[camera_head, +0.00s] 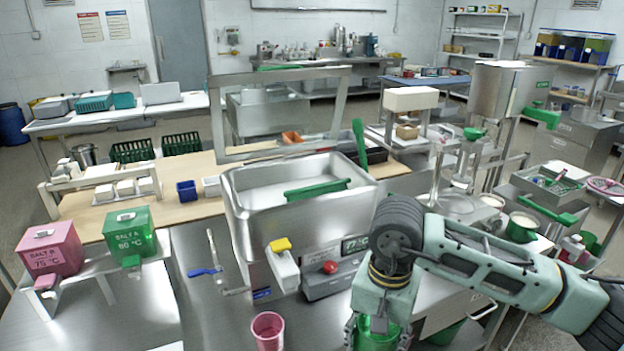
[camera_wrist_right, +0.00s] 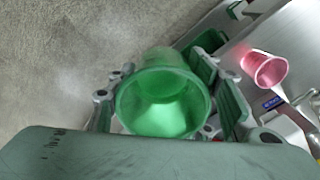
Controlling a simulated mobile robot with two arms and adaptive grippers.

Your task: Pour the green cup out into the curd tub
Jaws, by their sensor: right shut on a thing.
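The green cup (camera_head: 376,338) is between the fingers of my right gripper (camera_head: 378,328) at the bottom of the head view, to the front right of the tub. In the right wrist view the cup (camera_wrist_right: 163,108) shows its open mouth, with fingers on both sides of it. Its inside looks pale green; I cannot tell what it holds. A large steel tub (camera_head: 312,222) with white contents, seemingly the curd tub, stands in the middle of the head view. A green-handled tool lies across it. My left gripper is not in view.
A pink cup (camera_head: 268,330) stands in front of the tub. It also shows in the wrist view (camera_wrist_right: 265,67). A red-button control box (camera_head: 330,275) is at the tub's front. Pink (camera_head: 50,250) and green (camera_head: 130,235) salt boxes stand at left. A steel frame (camera_head: 280,75) rises behind the tub.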

